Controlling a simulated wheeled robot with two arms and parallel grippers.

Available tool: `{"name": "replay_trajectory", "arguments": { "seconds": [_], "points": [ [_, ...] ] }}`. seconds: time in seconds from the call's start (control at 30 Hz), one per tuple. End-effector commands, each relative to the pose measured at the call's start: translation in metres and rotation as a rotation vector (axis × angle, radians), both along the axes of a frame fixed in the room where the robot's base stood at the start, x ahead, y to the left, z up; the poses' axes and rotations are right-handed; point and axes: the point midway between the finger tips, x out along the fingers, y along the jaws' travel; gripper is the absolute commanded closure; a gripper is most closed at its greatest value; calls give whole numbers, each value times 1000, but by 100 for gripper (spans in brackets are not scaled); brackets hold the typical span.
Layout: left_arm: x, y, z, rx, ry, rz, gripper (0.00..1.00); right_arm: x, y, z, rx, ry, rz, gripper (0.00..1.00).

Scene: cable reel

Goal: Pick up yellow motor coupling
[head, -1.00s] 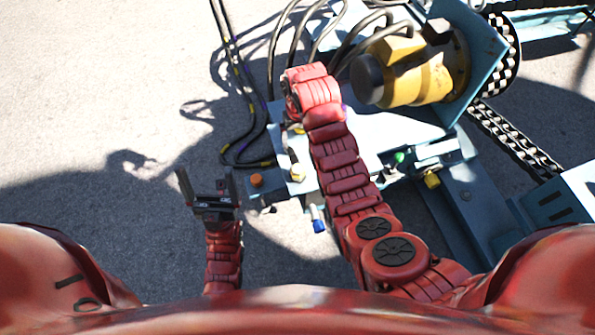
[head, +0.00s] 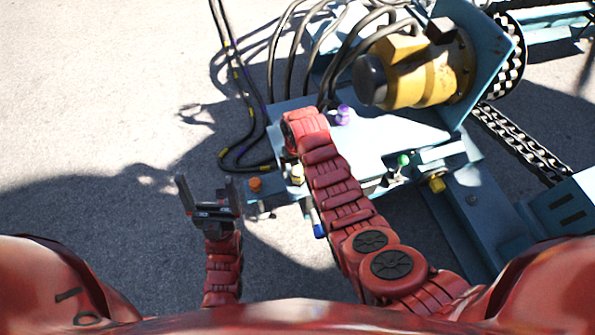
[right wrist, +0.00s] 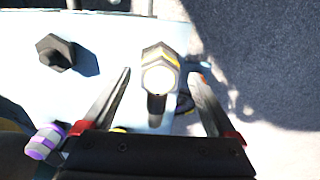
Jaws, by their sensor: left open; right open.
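A small coupling with a yellow band and a pale round end (right wrist: 160,75) stands on the pale panel in the right wrist view. My right gripper (right wrist: 162,84) is open, with one finger on each side of the coupling; I cannot tell whether they touch it. In the head view a small yellow fitting (head: 297,174) shows beside my right wrist, probably the same part. The right gripper's fingers are hidden there beneath the wrist. My left gripper (head: 207,188) is open and empty over the ground, left of the panel.
A large yellow motor (head: 420,75) and black cables (head: 290,50) stand behind. A black hex knob (right wrist: 55,52) is left of the coupling.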

Motion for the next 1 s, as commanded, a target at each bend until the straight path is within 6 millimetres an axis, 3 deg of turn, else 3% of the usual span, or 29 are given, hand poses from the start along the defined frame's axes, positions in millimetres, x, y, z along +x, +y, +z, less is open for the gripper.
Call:
{"name": "replay_trajectory", "arguments": {
  "seconds": [0.2, 0.4, 0.9, 1.0],
  "points": [
    [0, 0, -1, 0, 0, 0, 10, -1, -1, -19, -2, 3, -1, 7],
    [0, 0, -1, 0, 0, 0, 10, 0, -1, -19, -1, 1, -1, 7],
    [0, 0, -1, 0, 0, 0, 10, 1, -1, -18, -1, -1, -1, 96],
    [0, 0, -1, 0, 0, 0, 10, 1, -1, -18, -1, -1, -1, 100]
  ]
}}
